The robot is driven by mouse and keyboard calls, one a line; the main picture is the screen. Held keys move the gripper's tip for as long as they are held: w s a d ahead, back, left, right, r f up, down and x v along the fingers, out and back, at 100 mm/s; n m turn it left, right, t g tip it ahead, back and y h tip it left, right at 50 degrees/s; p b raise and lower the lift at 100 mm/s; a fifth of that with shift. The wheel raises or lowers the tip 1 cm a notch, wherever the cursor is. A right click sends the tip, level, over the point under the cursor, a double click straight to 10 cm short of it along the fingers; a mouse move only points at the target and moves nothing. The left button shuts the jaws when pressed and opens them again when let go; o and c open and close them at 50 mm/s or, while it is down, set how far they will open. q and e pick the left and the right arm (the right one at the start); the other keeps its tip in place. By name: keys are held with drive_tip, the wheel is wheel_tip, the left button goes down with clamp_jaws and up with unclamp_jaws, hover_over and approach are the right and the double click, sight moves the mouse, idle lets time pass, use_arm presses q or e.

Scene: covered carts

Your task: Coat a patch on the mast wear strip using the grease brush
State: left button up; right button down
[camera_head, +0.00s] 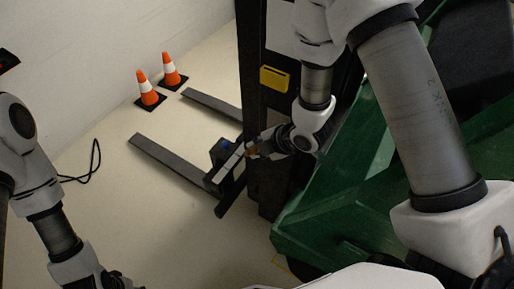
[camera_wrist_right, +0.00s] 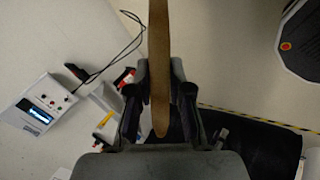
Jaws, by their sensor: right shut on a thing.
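My right gripper (camera_head: 255,149) is beside the dark forklift mast (camera_head: 252,75), low down near the fork carriage. In the right wrist view its fingers (camera_wrist_right: 160,95) are shut on a long brown handle (camera_wrist_right: 159,60), which I take to be the grease brush. The bristles cannot be made out, and contact with the mast cannot be told. In the head view only a small tan bit shows at the fingers. I cannot pick out the wear strip on the mast. My left gripper (camera_head: 116,281) is at the bottom edge, partly cut off; its jaws are unclear.
Two fork tines (camera_head: 165,160) reach out low over the floor. Two orange cones (camera_head: 150,96) stand behind them. A green machine body (camera_head: 345,195) fills the right. A yellow block (camera_head: 274,79) is on the mast. A white control box (camera_wrist_right: 38,108) with a cable shows in the wrist view.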

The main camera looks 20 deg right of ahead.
drive_tip(key=shift+r, duration=0.1)
drive_tip(key=shift+r+p, duration=1.1)
drive_tip(key=shift+r, duration=0.4)
drive_tip(key=shift+r+p, duration=1.1)
drive_tip(key=shift+r, duration=0.6)
drive_tip(key=shift+r+p, duration=1.15)
drive_tip(key=shift+r, duration=0.35)
